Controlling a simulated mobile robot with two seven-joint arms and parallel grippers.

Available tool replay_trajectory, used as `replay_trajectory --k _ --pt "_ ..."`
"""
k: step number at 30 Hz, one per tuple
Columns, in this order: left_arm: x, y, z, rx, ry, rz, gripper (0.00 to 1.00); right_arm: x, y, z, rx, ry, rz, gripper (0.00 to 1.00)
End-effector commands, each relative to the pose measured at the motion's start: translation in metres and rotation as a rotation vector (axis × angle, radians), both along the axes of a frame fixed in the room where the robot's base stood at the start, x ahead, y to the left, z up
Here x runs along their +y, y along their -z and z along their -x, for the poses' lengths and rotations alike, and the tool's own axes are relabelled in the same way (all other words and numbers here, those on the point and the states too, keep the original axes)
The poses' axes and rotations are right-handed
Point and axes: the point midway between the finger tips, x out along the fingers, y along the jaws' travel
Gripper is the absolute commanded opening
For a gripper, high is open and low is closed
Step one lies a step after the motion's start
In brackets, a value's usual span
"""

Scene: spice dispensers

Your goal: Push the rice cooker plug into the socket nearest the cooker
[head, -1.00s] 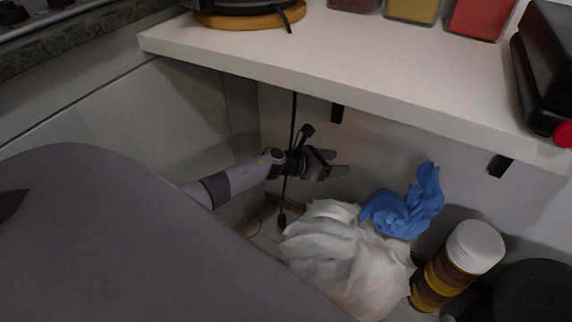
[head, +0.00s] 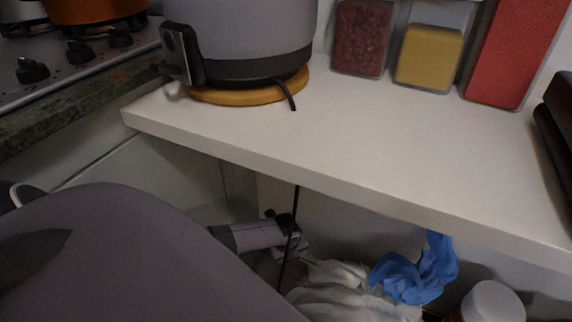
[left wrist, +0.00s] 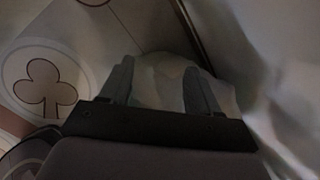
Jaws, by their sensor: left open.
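The grey rice cooker (head: 250,30) stands on a round wooden board (head: 245,97) on the white shelf. A short black cord (head: 289,95) comes from its base onto the shelf. Another stretch of black cord (head: 290,235) hangs below the shelf in front of my left arm. The plug cannot be made out, and no socket shows. My left gripper is below the shelf, mostly hidden in the head view. In the left wrist view my left gripper (left wrist: 158,88) is open and empty, its fingers over pale, bag-like material (left wrist: 160,78). My right gripper is out of view.
The white shelf (head: 350,150) overhangs my left arm. A white bag (head: 345,300), a blue crumpled bag (head: 415,275) and a white-lidded container (head: 492,302) are below. Jars of red (head: 362,40) and yellow (head: 428,60) contents stand on the shelf. A stove (head: 75,65) is left.

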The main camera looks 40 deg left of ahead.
Motion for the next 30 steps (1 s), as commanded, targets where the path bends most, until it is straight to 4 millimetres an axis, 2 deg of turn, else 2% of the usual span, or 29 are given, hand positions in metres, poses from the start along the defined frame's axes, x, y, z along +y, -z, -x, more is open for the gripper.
replay_trajectory --k 1,3,8,13,16,23,30 --pt "-0.006 0.004 0.015 0.065 -0.016 0.033 0.62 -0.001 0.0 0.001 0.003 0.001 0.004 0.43" --pt "-0.015 0.008 0.032 0.144 -0.031 0.074 0.62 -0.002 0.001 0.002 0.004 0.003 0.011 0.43" --pt "-0.027 0.012 0.053 0.239 -0.047 0.128 0.62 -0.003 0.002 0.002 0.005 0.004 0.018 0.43" --pt "-0.028 0.023 0.057 0.253 -0.048 0.136 0.62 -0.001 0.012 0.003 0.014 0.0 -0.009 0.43" --pt "-0.028 0.03 0.057 0.252 -0.049 0.136 0.62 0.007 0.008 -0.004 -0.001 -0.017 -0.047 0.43" --pt "-0.027 0.039 0.058 0.25 -0.049 0.136 0.62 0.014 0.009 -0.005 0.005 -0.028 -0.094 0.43" --pt "-0.023 0.067 0.063 0.251 -0.049 0.134 0.62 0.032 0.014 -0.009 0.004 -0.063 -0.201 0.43"
